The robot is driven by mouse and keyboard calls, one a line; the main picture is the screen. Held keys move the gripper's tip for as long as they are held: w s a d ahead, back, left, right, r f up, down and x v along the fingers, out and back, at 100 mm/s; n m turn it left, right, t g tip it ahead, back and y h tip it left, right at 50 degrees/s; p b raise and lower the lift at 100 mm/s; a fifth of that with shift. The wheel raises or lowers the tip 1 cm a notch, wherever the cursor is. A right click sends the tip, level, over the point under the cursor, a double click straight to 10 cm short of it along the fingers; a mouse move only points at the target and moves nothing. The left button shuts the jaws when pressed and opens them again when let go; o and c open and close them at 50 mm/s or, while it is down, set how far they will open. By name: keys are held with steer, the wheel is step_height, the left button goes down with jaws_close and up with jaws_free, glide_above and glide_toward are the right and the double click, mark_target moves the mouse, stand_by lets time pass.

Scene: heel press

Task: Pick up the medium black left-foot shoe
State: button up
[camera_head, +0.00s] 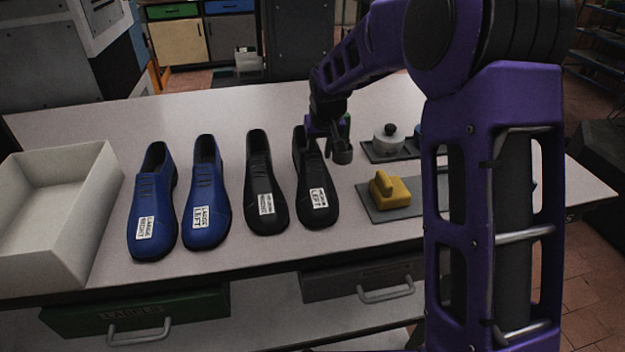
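The medium black left-foot shoe (316,190) is the rightmost of the shoes on the table, toe toward me, with a white label that seems to read LEFT. The other black shoe (264,185) stands just left of it, with a label that seems to read RIGHT. My gripper (334,152) is at the heel end of the black left shoe, overlapping its upper right edge in the view. The dark fingers hide part of the heel. I cannot tell whether they touch the shoe or how far apart they are.
Two blue shoes (204,195) labelled large stand to the left, and an open white box (85,215) is at the table's left end. A yellow block with a handle (390,191) sits on a grey plate (410,210) at right. Behind it is a dark tray with a round knobbed object (388,140).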

jaws_close()
stand_by(1.2)
